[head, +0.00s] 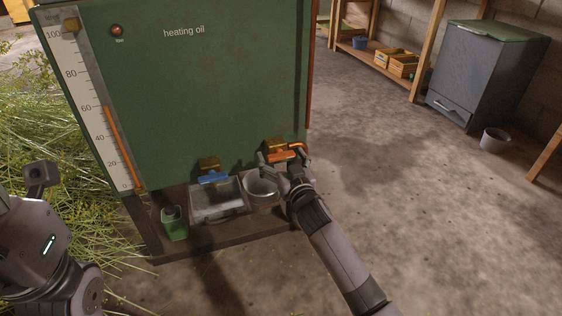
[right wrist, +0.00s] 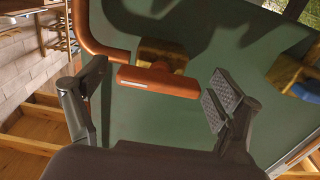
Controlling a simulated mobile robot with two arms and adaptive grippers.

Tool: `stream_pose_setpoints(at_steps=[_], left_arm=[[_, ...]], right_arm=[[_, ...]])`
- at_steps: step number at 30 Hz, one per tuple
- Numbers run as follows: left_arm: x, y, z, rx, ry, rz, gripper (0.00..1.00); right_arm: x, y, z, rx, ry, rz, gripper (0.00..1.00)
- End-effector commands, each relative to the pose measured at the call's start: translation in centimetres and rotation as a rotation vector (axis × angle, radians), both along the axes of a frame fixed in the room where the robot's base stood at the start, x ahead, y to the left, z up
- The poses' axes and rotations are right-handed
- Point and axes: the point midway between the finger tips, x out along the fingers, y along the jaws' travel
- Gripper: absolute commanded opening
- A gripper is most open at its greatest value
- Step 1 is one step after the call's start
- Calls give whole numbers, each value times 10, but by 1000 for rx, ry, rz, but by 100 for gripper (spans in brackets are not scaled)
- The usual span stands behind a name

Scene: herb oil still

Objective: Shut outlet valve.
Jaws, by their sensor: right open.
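The green heating oil tank (head: 215,80) has two brass valves low on its front. The left valve has a blue handle (head: 213,177); the right valve has an orange-red handle (head: 282,155). No label showing here tells me which is the outlet. My right gripper (head: 284,158) is open at the orange-red valve. In the right wrist view, its handle (right wrist: 157,82) lies crosswise between my spread fingers (right wrist: 152,98), with gaps on both sides. The blue handle (right wrist: 304,92) shows at the right edge there. Of my left arm only links show; its fingers are not visible.
Below the valves, a tray (head: 219,212), a grey bucket (head: 258,188) and a green cup (head: 174,224) stand on a low shelf. An orange pipe (head: 310,70) runs down the tank's right side.

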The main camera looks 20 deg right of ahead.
Motion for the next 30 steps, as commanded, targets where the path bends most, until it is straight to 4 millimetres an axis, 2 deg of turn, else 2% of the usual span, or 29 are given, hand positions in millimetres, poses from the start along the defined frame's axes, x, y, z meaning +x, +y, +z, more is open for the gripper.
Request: stream_pose_setpoints(at_steps=[10,30], left_arm=[[-1,0,1,0,-6,1,40],[-1,0,1,0,-6,0,40]], right_arm=[[4,0,0,0,1,0,87],[4,0,0,0,1,0,42]])
